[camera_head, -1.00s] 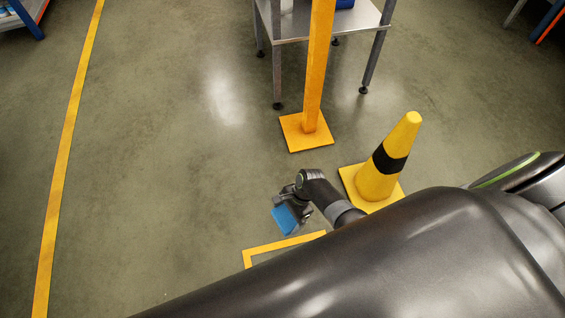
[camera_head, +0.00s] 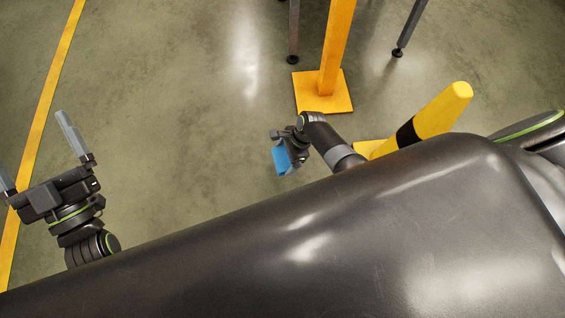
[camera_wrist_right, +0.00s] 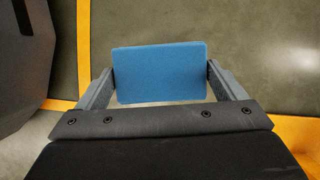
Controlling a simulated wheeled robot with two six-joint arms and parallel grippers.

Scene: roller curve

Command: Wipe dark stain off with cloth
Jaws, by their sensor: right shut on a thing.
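The blue cloth (camera_head: 282,160), a flat rectangular pad, is held by my right gripper (camera_head: 290,157) near the middle of the head view, over the floor. In the right wrist view the cloth (camera_wrist_right: 160,73) spans between the two fingers, which press on its left and right edges. My left gripper (camera_head: 33,142) is at the left of the head view with its fingers wide apart and nothing between them. I cannot make out a distinct dark stain; my own body covers the lower part of the head view.
An orange post (camera_head: 335,50) on a square base stands beyond my right gripper. Yellow floor tape (camera_head: 45,100) runs along the left. The floor (camera_head: 190,120) between is clear.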

